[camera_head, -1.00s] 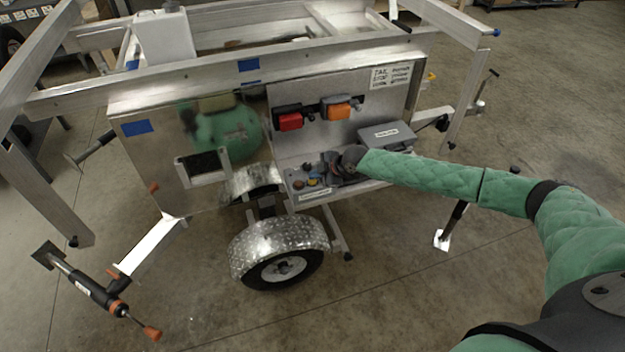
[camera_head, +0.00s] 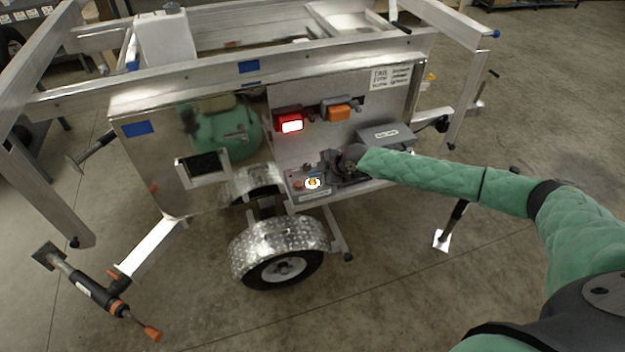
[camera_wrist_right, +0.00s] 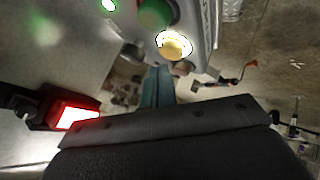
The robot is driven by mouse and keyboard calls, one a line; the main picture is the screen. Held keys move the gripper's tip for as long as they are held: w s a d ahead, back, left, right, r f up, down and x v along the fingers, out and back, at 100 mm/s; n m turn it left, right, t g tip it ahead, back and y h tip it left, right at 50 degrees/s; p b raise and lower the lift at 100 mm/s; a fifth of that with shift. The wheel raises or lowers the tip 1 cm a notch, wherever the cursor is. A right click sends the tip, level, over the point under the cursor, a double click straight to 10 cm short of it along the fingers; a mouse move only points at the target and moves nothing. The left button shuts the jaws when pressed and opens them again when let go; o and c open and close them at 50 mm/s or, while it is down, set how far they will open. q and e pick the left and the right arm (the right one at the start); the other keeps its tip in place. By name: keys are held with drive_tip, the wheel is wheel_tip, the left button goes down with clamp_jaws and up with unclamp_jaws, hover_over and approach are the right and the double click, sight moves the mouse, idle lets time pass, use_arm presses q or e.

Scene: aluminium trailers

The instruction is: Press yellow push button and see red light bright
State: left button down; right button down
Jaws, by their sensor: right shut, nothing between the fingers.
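The yellow push button (camera_head: 313,183) is glowing white-yellow on the control panel (camera_head: 312,196) on the trailer's side. It also glows in the wrist view (camera_wrist_right: 174,46). The red light (camera_head: 291,126) is brightly lit on the upright metal plate above, and its lit face shows at left in the wrist view (camera_wrist_right: 75,113). My right gripper (camera_head: 330,168) is shut and empty, just right of the yellow button. In the wrist view its narrow finger end (camera_wrist_right: 158,85) points toward the button; I cannot tell whether they touch. My left gripper is not in view.
An unlit orange light (camera_head: 339,112) sits right of the red one. A grey box (camera_head: 387,137) stands on the panel's right end, close to my right arm. A green button (camera_wrist_right: 155,12) is beside the yellow one. A wheel fender (camera_head: 275,240) lies below.

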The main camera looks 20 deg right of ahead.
sight(315, 181)
wheel_tip(315, 181, up, 6)
drive_tip(key=p, duration=0.3)
idle(0.6)
idle(0.3)
